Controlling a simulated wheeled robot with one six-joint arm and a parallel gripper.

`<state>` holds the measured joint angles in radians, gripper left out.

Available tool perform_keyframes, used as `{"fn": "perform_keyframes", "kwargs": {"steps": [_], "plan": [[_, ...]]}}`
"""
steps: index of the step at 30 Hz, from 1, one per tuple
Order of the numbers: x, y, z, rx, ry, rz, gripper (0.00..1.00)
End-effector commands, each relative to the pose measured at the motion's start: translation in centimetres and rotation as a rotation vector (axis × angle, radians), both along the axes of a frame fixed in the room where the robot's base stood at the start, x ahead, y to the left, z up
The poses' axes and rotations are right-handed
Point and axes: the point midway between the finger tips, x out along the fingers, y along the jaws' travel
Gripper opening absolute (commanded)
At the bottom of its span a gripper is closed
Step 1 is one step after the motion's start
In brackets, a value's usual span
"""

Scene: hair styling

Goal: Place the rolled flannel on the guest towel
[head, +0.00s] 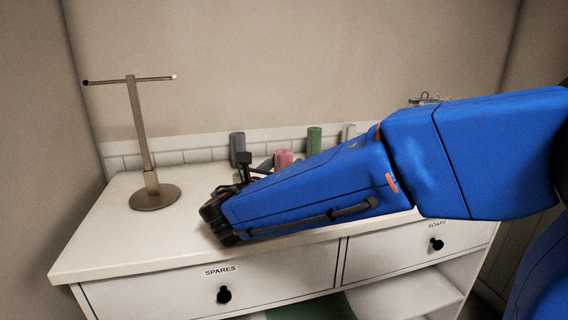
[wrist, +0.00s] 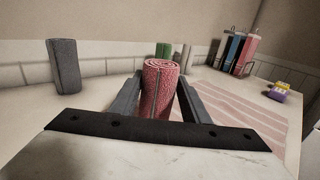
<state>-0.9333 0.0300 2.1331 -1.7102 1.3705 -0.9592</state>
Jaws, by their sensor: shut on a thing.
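My gripper (wrist: 160,98) is shut on a red-pink rolled flannel (wrist: 161,80), which stands upright between the two fingers with its spiral end up. Its lower part is hidden behind the gripper body, so I cannot tell whether it touches the counter. In the head view the pink roll (head: 283,157) shows just above my blue arm, which hides much of the gripper. The guest towel, pink and white striped (wrist: 236,108), lies flat on the counter to the right of the held roll in the wrist view. In the head view my arm hides it.
A grey roll (wrist: 64,66) stands to the left and a green roll (head: 314,139) behind. A rack of coloured cloths (wrist: 236,52) and a purple-yellow item (wrist: 278,90) are at the right. A metal T-stand (head: 150,195) stands on the left of the white counter (head: 105,240).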

Motion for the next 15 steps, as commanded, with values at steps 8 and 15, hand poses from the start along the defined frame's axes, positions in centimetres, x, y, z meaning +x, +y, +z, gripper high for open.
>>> {"fn": "perform_keyframes", "kwargs": {"steps": [8, 15], "plan": [[0.01, 0.07, -0.31, -0.003, 0.004, 0.001, 0.60], [-0.01, 0.04, 0.43, 0.000, 0.002, 0.001, 0.60]]}}
